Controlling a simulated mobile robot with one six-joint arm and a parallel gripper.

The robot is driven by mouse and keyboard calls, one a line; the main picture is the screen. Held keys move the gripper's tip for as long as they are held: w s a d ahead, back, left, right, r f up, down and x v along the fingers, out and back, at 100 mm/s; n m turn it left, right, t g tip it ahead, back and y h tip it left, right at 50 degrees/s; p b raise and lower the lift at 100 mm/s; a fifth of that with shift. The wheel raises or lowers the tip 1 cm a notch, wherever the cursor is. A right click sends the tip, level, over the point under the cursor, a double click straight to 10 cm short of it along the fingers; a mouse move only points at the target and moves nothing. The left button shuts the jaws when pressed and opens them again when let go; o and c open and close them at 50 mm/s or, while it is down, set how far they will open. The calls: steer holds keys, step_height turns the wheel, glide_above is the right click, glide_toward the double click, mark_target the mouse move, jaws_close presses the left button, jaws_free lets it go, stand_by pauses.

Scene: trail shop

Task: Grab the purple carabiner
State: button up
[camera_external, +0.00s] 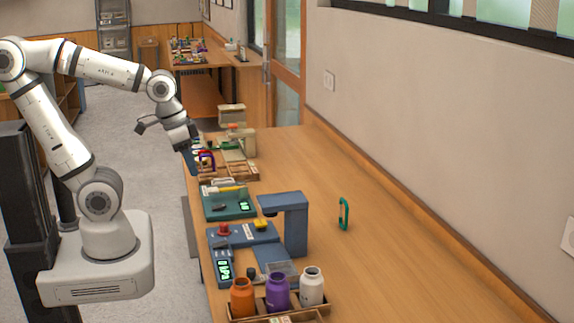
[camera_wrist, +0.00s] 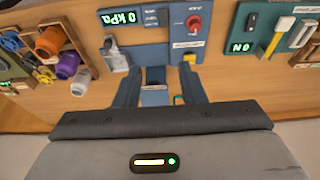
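A small purple-blue loop (camera_external: 206,162), which looks like the purple carabiner, shows in the external view among small items at the left edge of the bench. Red shows against it, and its exact shape is too small to tell. My gripper (camera_external: 188,155) is just left of it and above the bench edge in that view. Whether they touch cannot be told. In the wrist view the two blue-grey fingers of my gripper (camera_wrist: 160,80) are apart, with nothing visibly held between them. I cannot make out the purple carabiner in the wrist view.
A green carabiner (camera_external: 343,213) stands on the clear right part of the bench. A blue press stand (camera_external: 292,222) is mid-bench. Orange (camera_external: 242,297), purple (camera_external: 278,291) and white (camera_external: 312,287) bottles stand in a wooden tray at the front.

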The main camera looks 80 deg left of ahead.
steer(key=w+a+g, duration=0.1)
steer(key=w+a, duration=0.7)
steer(key=a, duration=0.5)
steer(key=w+a+g, duration=0.1)
steer(key=w+a, duration=0.7)
steer(key=a, duration=0.4)
steer(key=s+a+f, duration=0.2)
steer(key=a+f, duration=0.2)
steer(key=a, duration=0.5)
steer(key=s+a+f+g, duration=0.15)
steer(key=a+f, duration=0.25)
steer(key=a, duration=0.5)
steer(key=s+a+f, duration=0.3)
steer(key=a+f, duration=0.1)
steer(key=a, duration=0.6)
step_height(320, 180, down, 7)
steer(key=shift+s+a+f+p, duration=0.1)
steer(key=shift+a+f+p, duration=0.1)
steer(key=shift+p, duration=0.8)
steer(key=shift+c, duration=0.3)
